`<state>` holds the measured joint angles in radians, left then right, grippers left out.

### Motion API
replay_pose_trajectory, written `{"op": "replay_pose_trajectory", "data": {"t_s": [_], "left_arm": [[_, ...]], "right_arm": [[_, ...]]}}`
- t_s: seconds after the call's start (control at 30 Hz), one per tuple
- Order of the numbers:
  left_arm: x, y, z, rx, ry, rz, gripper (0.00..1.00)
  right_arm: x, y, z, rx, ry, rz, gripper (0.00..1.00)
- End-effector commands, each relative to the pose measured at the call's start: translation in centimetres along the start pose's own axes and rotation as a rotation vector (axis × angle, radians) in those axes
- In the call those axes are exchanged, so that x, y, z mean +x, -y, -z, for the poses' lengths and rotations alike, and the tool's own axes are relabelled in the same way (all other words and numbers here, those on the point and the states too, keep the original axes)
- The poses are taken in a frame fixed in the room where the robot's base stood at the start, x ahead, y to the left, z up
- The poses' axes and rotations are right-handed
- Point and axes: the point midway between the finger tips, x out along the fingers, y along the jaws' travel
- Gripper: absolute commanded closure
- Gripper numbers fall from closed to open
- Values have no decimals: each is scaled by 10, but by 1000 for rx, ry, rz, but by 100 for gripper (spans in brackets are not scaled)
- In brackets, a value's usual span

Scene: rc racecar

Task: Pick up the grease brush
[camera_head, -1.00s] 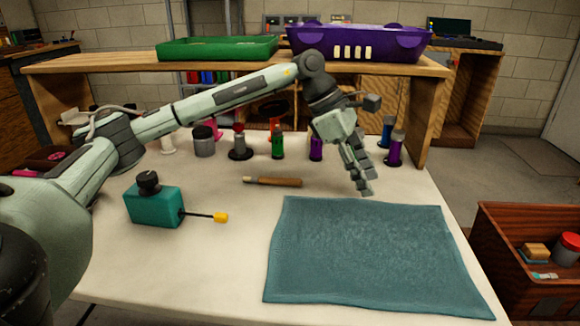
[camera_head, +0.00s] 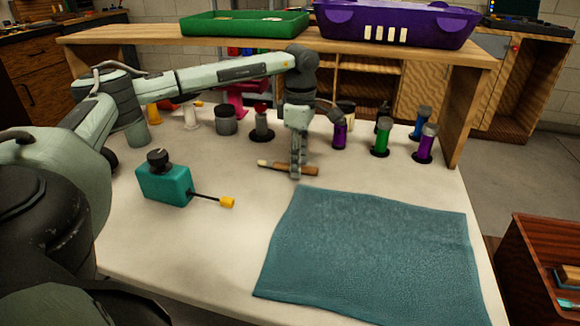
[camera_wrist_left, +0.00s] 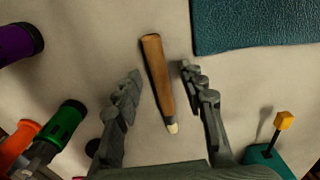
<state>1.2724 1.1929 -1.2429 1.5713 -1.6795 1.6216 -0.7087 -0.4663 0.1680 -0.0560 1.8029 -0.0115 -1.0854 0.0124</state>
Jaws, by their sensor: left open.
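The grease brush (camera_head: 308,171) has a brown wooden handle and a pale tip, and lies flat on the white table behind the teal cloth. My right gripper is not in view.
A teal cloth (camera_head: 375,255) covers the front right of the table. Purple bottles (camera_head: 426,142) and a green bottle (camera_head: 381,135) stand behind at right. A grey jar (camera_head: 226,121) stands at back left.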

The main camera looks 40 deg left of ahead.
Motion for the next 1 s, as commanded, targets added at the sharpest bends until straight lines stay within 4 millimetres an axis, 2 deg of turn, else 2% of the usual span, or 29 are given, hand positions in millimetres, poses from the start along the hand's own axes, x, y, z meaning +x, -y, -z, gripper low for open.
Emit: {"op": "replay_pose_trajectory", "data": {"t_s": [0.27, 0.6, 1.0], "left_arm": [[4, 0, 0, 0, 1, -1, 60], [4, 0, 0, 0, 1, -1, 100], [4, 0, 0, 0, 1, -1, 100]], "right_arm": [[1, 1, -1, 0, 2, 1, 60], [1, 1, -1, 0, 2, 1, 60], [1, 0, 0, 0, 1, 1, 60]]}}
